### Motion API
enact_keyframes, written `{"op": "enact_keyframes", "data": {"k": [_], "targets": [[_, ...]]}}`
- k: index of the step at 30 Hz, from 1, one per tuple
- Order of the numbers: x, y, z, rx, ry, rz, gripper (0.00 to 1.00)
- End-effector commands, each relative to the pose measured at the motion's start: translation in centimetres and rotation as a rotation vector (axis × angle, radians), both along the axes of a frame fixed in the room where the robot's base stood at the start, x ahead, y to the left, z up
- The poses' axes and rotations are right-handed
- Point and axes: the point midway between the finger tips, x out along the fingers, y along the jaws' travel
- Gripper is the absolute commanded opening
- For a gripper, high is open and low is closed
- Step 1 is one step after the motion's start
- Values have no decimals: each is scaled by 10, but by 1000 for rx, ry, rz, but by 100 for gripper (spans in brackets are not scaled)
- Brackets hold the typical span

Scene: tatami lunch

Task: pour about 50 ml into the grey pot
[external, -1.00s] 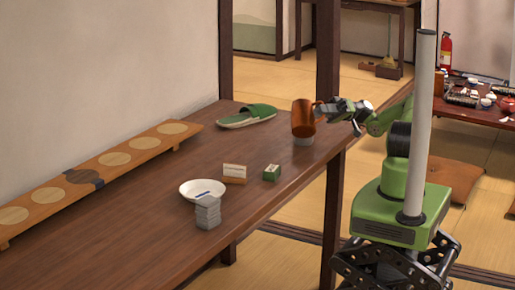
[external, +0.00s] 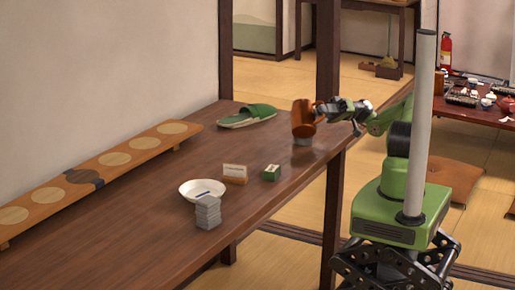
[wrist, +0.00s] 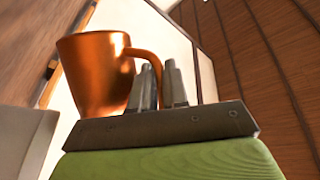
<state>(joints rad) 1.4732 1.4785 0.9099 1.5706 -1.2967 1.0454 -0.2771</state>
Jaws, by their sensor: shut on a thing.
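A copper mug (external: 302,119) with a side handle is held above the far right part of the brown table, tilted a little. My gripper (external: 323,111) is shut on its handle from the right. In the wrist view the mug (wrist: 98,75) is to the left of my gripper (wrist: 160,88), with its handle at the fingers. The grey pot (external: 303,141) is low and small and stands on the table just below the mug, partly hidden by it. A pale grey surface at the left of the wrist view (wrist: 22,140) is probably the pot. No liquid or stream is visible.
A long board (external: 115,160) lies along the wall.

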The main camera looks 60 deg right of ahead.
Motion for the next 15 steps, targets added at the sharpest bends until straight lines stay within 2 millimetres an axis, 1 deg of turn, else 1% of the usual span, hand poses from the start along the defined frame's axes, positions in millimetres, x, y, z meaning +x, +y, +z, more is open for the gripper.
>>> {"op": "enact_keyframes", "data": {"k": [6,8,11,15], "targets": [[-3,2,0,-140,-67,-19,0],[-5,3,-9,-181,-88,-24,0],[-8,6,-16,-272,-130,-36,0],[-14,15,-29,-359,-174,-50,0]]}}
